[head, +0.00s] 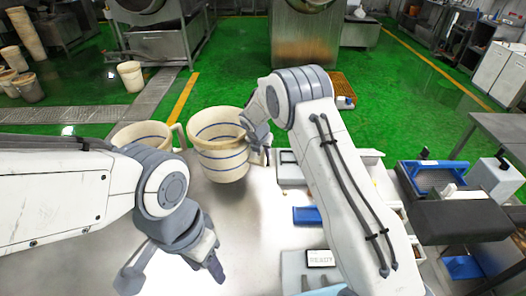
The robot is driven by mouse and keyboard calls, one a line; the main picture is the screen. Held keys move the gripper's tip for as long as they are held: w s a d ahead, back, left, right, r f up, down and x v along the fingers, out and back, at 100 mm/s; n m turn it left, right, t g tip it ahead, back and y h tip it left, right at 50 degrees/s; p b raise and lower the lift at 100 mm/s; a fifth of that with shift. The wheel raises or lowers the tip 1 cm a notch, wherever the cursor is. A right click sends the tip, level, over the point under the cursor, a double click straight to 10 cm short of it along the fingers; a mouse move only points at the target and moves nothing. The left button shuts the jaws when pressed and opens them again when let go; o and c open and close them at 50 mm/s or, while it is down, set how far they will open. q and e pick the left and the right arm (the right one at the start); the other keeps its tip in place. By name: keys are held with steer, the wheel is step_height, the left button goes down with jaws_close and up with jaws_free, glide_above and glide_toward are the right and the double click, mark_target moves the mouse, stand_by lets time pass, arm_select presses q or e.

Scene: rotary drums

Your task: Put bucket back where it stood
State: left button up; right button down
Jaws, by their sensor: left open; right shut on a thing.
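A cream bucket with blue stripes (219,160) is on the left part of the metal table, upright and with its open top showing. My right gripper (262,155) is at the bucket's right side and is shut on it; the arm's wrist partly hides the grip. I cannot tell whether the bucket touches the table. My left gripper (172,272) is open and empty, low over the table in front of the bucket.
A second striped bucket (146,131) is just left of the first, partly hidden by my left arm. A blue tray (306,215), a scale (318,262) and white trays lie to the right. Bare table (250,235) lies in front of the bucket.

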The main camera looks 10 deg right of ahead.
mark_target(262, 161)
steer(key=shift+w+r, duration=0.1)
steer(key=shift+w, duration=0.05)
stand_by(0.3)
steer(key=shift+f+b, duration=1.55)
steer(key=shift+f, duration=1.95)
jaws_free()
steer(key=shift+d+f, duration=0.1)
steer(key=shift+p+v, duration=0.4)
steer(key=shift+v, duration=0.5)
steer(key=shift+p+v, duration=2.25)
steer(key=shift+v, duration=1.45)
